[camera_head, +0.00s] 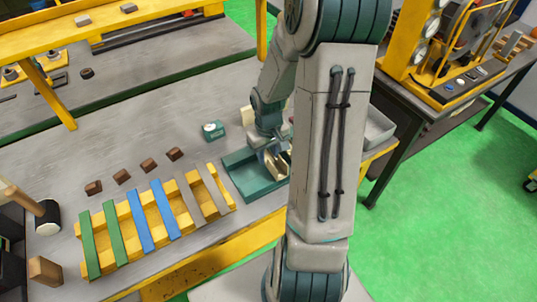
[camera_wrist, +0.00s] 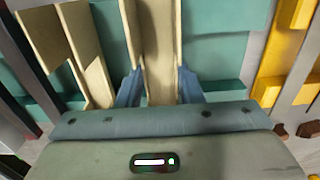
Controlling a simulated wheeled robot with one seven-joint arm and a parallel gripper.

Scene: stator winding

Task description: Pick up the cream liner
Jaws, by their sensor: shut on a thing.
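My gripper (camera_wrist: 160,88) is shut on a cream liner (camera_wrist: 155,42), a long channel-shaped strip running up between its two blue-grey fingers in the wrist view. More cream liners (camera_wrist: 38,36) lie beside it to the left, one of them tilted. They are in a teal tray (camera_wrist: 222,45). In the head view the tray (camera_head: 243,182) sits at the right of the workbench, and my gripper (camera_head: 270,157) is down over it. My arm hides the tray's right part, and only small bits of cream show there.
Left of the tray, a yellow rack (camera_head: 128,215) holds green, blue and grey-brown strips. Several brown blocks (camera_head: 148,165) lie behind it. A small teal device (camera_head: 213,130) stands behind the tray. A mallet (camera_head: 45,212) lies at the left. A grey bin (camera_head: 379,128) is at the right.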

